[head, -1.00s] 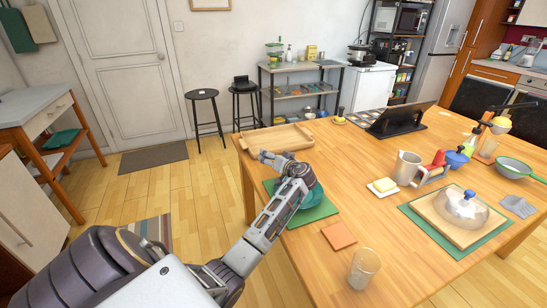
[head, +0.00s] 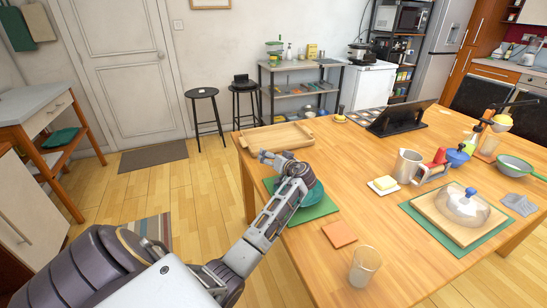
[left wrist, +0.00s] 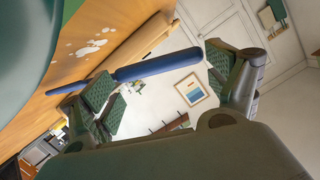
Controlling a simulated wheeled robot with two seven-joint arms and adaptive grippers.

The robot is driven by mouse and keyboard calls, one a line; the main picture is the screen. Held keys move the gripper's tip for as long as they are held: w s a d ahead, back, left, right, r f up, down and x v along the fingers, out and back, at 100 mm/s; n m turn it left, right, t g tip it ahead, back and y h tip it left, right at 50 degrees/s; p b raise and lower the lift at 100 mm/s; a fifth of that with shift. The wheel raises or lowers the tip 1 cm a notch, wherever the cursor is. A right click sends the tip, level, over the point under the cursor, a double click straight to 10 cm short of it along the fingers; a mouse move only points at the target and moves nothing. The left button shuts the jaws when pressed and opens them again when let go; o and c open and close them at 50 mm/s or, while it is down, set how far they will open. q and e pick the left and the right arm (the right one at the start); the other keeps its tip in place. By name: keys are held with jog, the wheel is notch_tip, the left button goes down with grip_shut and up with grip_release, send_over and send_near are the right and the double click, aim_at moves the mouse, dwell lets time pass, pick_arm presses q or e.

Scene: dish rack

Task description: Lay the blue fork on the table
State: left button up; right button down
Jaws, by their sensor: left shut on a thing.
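My left gripper (head: 268,158) is over the left edge of the wooden table (head: 340,195), above a green mat with a teal dish (head: 313,193) on it. In the left wrist view, a blue fork (left wrist: 158,66) shows as a long thick blue handle with a thin end, lying across my left gripper (left wrist: 160,85). The gripper is shut on it. The fork's tines cannot be made out, and the head view does not show the fork clearly. My right gripper is not in view.
A wooden tray (head: 276,137) lies just beyond my left gripper. An orange square (head: 339,234) and a drinking glass (head: 364,266) are nearer me. A butter dish (head: 382,185), a jug (head: 408,166) and a domed board (head: 464,205) stand to the right. The table's middle is clear.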

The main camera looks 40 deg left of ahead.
pick_arm(q)
jog(key=shift+s+f+n+b, duration=0.2)
jog(key=shift+f+n+b, duration=0.1)
jog(key=shift+f+b, duration=0.2)
jog(key=shift+a, duration=0.1)
dwell(0.3)
jog(key=shift+s+f+b, duration=0.1)
jog(key=shift+f+b, duration=0.1)
jog(key=shift+b, duration=0.2)
jog(key=o, duration=0.6)
jog(key=shift+o, duration=0.4)
jog(key=shift+v, duration=6)
jog(key=shift+s, duration=0.1)
